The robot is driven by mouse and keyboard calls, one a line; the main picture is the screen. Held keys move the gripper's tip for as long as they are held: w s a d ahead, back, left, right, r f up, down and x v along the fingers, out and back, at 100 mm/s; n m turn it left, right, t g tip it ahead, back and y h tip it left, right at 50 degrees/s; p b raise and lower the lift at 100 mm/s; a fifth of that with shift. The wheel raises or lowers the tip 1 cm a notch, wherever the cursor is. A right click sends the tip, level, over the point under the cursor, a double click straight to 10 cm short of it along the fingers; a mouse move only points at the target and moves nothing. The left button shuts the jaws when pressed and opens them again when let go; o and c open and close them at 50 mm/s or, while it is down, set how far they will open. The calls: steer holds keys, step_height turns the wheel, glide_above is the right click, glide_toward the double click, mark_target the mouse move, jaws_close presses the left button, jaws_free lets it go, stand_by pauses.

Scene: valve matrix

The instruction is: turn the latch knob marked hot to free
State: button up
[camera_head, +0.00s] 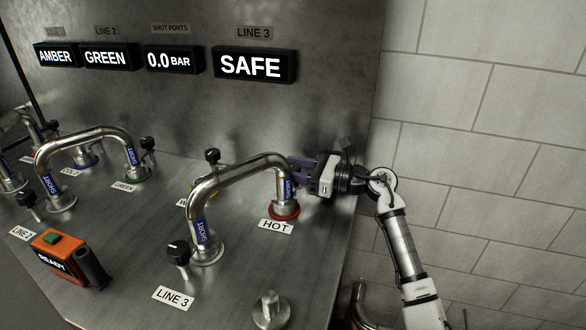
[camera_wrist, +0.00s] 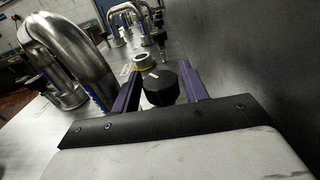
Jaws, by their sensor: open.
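The label HOT (camera_head: 276,226) stands in front of a port with a red collar (camera_head: 285,212), where a bent steel pipe (camera_head: 232,172) marked SHORT comes down. The hot latch knob is hidden in the head view behind the pipe end and my gripper (camera_head: 294,168). In the wrist view a black knob (camera_wrist: 160,92) with a white pointer line stands between the two purple fingers of my gripper (camera_wrist: 160,88). The fingers are open, one on each side of it, with gaps showing. I cannot tell which mark the pointer faces.
A yellow-collared port (camera_wrist: 145,63) lies beyond the knob. The pipe also shows at the left of the wrist view (camera_wrist: 75,58). A LINE 3 knob (camera_head: 177,251) stands in front. The display (camera_head: 252,66) reads SAFE. An orange READY box (camera_head: 56,250) sits left. The metal back panel is close.

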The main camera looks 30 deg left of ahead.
steer(key=b+v, duration=0.3)
steer(key=v, duration=1)
steer(key=shift+d, duration=0.35)
